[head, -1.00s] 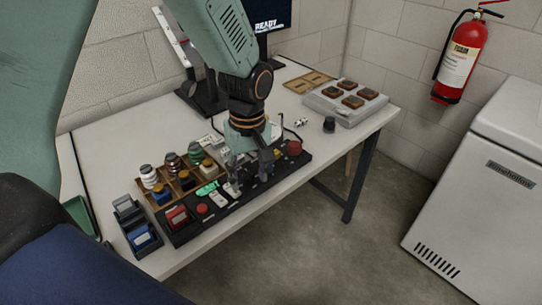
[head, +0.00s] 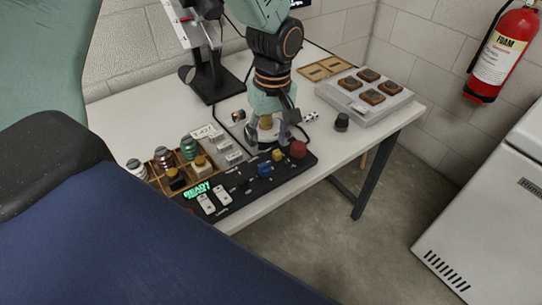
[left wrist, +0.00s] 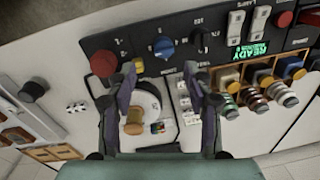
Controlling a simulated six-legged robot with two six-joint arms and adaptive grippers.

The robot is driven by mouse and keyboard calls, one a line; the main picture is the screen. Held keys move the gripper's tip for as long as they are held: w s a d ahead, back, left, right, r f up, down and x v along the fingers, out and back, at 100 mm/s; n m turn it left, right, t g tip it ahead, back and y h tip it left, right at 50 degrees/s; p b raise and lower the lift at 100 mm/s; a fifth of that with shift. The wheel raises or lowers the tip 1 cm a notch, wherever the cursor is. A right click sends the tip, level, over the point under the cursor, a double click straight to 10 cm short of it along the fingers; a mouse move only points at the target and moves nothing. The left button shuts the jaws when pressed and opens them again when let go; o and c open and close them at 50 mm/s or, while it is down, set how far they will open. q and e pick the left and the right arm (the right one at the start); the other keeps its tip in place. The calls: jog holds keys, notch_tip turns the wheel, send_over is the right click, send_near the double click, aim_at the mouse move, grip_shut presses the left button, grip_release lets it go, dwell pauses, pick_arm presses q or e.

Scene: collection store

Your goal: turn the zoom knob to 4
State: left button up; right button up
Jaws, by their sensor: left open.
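The black control panel (head: 225,205) lies along the table's front edge. It carries a blue knob (head: 264,170), a yellow knob (head: 277,155), a black knob (head: 243,183) and a red button (head: 299,150). The blue knob (left wrist: 163,47) has a pale pointer mark in the left wrist view. The labels are too small to read, so I cannot tell which knob is zoom. My left gripper (head: 268,140) is open just behind the panel's right part. In the left wrist view its fingers (left wrist: 160,78) are apart, with a white round item with an orange top between and below them.
A wooden tray of spools (head: 155,178) stands behind the panel's left part. A black stand (head: 212,85) is behind. A fire extinguisher (head: 499,55) hangs on the wall.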

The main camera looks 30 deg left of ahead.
aim_at(265, 164)
pick_arm(q)
jog(key=shift+f, duration=0.45)
jog(key=f, duration=0.2)
jog(key=f+b, duration=0.1)
jog(key=f, duration=0.1)
jog(key=f+b, duration=0.1)
jog(key=f, duration=0.1)
jog(key=shift+s+a+f, duration=0.2)
jog(key=shift+s+f, duration=0.2)
jog(key=shift+s, duration=0.15)
jog(key=c, duration=0.4)
grip_shut()
